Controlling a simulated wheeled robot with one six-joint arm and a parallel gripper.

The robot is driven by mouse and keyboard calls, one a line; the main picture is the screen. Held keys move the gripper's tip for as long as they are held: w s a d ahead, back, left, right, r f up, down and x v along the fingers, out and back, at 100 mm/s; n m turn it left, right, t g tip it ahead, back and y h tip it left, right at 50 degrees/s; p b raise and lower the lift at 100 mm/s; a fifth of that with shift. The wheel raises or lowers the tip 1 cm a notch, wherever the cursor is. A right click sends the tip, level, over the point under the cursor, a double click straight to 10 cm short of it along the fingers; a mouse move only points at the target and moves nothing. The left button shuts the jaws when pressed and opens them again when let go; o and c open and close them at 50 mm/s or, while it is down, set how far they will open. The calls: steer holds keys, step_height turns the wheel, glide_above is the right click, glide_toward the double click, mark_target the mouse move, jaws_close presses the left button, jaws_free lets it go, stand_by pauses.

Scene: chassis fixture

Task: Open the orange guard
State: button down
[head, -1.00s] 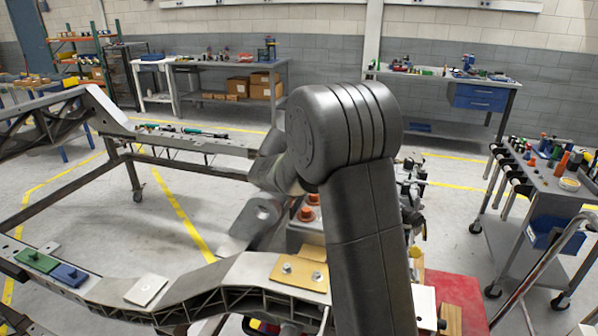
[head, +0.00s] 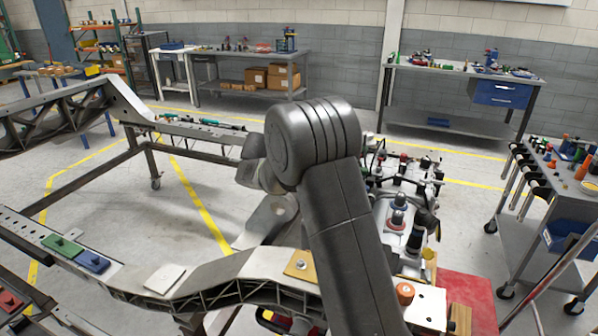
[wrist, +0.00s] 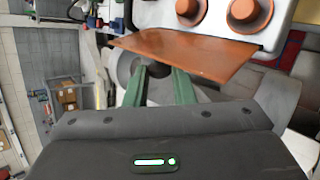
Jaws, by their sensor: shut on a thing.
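The orange guard (wrist: 195,55) is a flat orange-brown plate across the upper middle of the wrist view. It lies tilted just below a white housing (wrist: 225,34) that carries two round orange knobs (wrist: 243,13). My gripper (wrist: 158,74) has two green fingers, with their tips at the near edge of the guard. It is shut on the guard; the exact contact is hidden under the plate. In the head view my arm hides my gripper, and I cannot make out the guard there.
The long metal chassis rail (head: 225,279) runs across the front of the head view, with green (head: 62,246) and blue (head: 93,262) blocks on it. A machine assembly (head: 400,205) stands right of my arm. A tool cart (head: 548,190) is at right. Floor between is clear.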

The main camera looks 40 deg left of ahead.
steer(key=shift+f, duration=0.1)
steer(key=c, duration=1.3)
jaws_free()
steer(key=shift+o, duration=0.2)
steer(key=b+v, duration=0.1)
steer(key=v, duration=1.3)
steer(key=shift+b, duration=0.35)
steer(key=shift+w, duration=0.1)
